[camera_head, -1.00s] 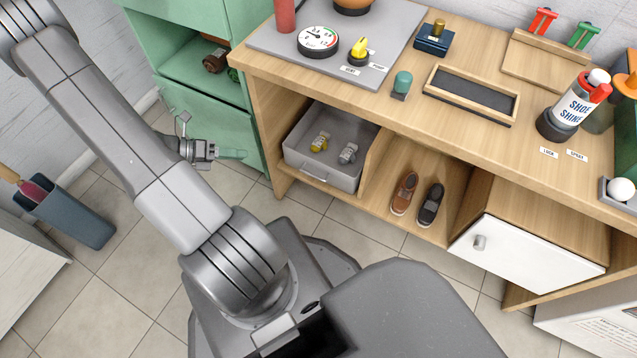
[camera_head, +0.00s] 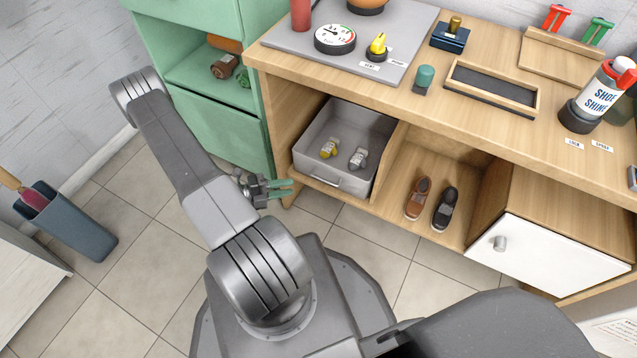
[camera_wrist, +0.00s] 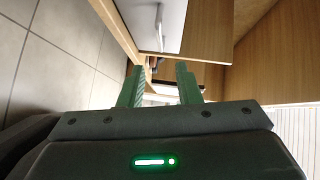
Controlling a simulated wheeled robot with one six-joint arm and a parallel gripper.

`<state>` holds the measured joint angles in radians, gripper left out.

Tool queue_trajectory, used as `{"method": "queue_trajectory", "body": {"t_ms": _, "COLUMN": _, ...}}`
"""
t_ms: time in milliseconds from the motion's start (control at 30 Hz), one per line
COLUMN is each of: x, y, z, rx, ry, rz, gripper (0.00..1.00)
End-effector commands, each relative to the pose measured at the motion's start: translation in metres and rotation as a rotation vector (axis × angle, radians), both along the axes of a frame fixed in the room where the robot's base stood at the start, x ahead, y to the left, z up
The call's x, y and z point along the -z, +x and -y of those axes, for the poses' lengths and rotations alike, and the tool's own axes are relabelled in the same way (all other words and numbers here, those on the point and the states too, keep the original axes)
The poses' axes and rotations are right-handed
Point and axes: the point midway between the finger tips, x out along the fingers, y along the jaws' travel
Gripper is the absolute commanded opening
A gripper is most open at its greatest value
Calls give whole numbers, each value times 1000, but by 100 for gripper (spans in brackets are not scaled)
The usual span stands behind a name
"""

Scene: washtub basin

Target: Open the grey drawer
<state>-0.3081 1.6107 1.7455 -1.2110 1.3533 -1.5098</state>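The grey drawer (camera_head: 309,171) sits in the left lower bay of the wooden bench. Its top is open to view, and a yellow item (camera_head: 329,147) and a grey item (camera_head: 358,157) lie inside. Its light bar handle (camera_head: 326,182) is on the front; the handle also shows in the wrist view (camera_wrist: 159,27). My gripper (camera_head: 290,188) is left of the drawer, close to the bench's left side panel. In the wrist view its green fingers (camera_wrist: 160,80) are apart with nothing between them. The drawer front lies ahead of the fingertips, not touching them.
Brown and dark shoes (camera_head: 431,203) stand in the bay right of the drawer. A white cabinet door (camera_head: 540,258) is further right. A green cabinet (camera_head: 225,128) stands left of the bench. Tiled floor in front is clear; a dark bin (camera_head: 72,225) is at far left.

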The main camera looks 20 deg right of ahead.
Motion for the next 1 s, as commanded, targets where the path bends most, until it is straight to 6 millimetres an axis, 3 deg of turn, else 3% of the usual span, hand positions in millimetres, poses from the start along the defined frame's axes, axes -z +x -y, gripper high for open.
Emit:
{"method": "queue_trajectory", "body": {"t_ms": 600, "x": 13, "y": -9, "z": 84, "rx": 5, "ry": 0, "rz": 1, "gripper": 30}}
{"method": "queue_trajectory", "body": {"t_ms": 1000, "x": 15, "y": -9, "z": 106, "rx": 0, "ry": 0, "rz": 2, "gripper": 30}}
